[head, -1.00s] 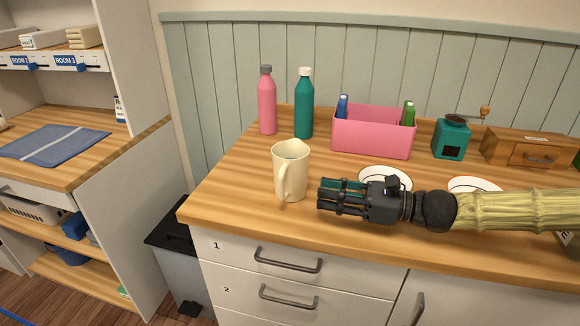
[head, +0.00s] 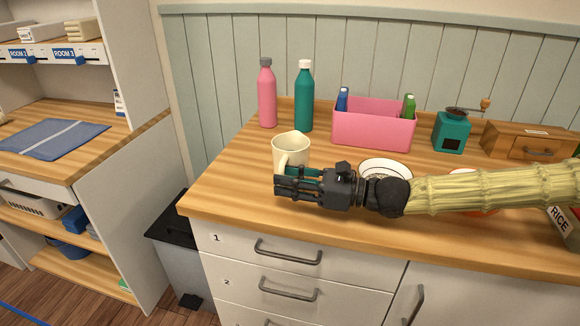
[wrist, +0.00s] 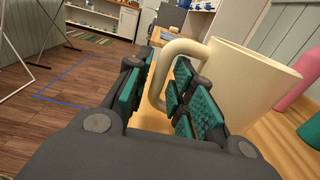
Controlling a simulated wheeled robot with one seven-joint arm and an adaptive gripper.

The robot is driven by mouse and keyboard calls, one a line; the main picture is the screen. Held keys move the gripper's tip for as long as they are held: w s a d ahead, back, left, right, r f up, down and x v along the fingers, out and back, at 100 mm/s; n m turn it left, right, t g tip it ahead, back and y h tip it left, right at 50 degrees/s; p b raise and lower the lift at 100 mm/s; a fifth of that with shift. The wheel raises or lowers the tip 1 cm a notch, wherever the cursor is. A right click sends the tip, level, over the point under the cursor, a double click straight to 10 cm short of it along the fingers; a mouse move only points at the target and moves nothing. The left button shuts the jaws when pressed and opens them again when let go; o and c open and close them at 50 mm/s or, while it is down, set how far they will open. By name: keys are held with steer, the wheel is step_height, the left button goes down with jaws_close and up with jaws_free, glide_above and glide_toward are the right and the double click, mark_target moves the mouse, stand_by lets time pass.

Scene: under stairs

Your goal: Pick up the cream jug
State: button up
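The cream jug (head: 291,148) stands upright near the left end of the wooden counter (head: 235,195). My gripper (head: 279,184) is in front of it in the head view and hides its lower part. In the wrist view the jug (wrist: 245,85) fills the right side, with its handle (wrist: 162,75) reaching between my gripper's (wrist: 155,90) teal-padded fingers. The fingers are apart, one on each side of the handle. I cannot tell whether a pad touches the handle.
A pink bottle (head: 267,95) and a teal bottle (head: 304,98) stand behind the jug. A pink bin (head: 372,131), a teal grinder (head: 452,136) and a wooden box (head: 528,140) stand to the right. White plates (head: 385,166) lie near my arm. The counter's left end is clear.

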steer(key=shift+x, duration=0.8)
jaws_close()
steer(key=shift+r, duration=0.2)
